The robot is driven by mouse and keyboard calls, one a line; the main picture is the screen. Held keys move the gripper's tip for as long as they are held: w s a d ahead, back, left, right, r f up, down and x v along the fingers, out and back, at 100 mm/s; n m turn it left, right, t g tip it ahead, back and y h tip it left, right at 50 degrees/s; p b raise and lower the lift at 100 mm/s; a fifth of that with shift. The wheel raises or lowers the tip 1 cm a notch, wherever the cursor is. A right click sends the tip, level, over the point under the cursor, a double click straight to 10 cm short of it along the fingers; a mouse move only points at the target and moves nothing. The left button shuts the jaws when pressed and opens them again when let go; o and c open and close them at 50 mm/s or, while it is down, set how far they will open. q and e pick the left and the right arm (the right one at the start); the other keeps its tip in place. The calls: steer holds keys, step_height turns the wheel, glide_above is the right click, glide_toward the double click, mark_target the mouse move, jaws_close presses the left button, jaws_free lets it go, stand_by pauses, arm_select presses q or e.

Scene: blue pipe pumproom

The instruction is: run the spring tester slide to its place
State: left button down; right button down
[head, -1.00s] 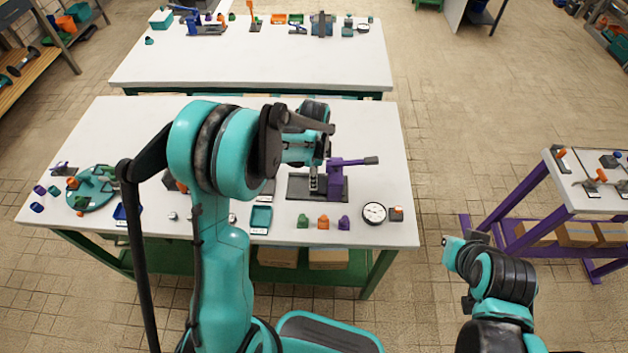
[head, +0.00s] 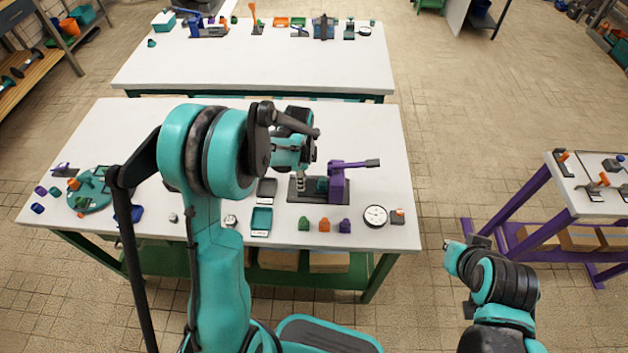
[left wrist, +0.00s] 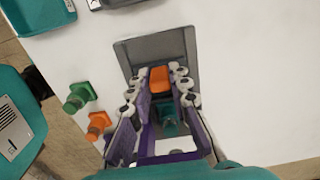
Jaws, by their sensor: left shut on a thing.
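The spring tester stands on the near white table, with a dark base plate (head: 305,197), a purple column and lever (head: 337,178), and a teal block (head: 321,185) beside the column. My left gripper (head: 299,186) points down over the left part of the plate, partly hidden by my forearm. In the left wrist view, an orange piece (left wrist: 160,82) sits between the fingertips over the grey plate (left wrist: 157,48). The fingers are shut on this piece, which looks like the slide's knob. The slide's body is mostly hidden. My right arm shows at lower right, but no fingers can be made out.
Purple, orange and green small pieces (head: 324,225) stand in front of the tester, with a round dial (head: 376,215) to their right. A teal tray (head: 261,222) lies at front left. The table right of and behind the tester is clear.

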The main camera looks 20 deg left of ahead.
arm_select(q)
steer(key=a, duration=0.2)
steer(key=s+a, duration=0.1)
steer(key=a, duration=0.2)
steer(key=shift+s+a, duration=0.2)
steer(key=shift+a, duration=0.05)
steer(key=c, duration=1.4)
jaws_free()
steer(key=shift+a, duration=0.15)
step_height(320, 180, up, 12)
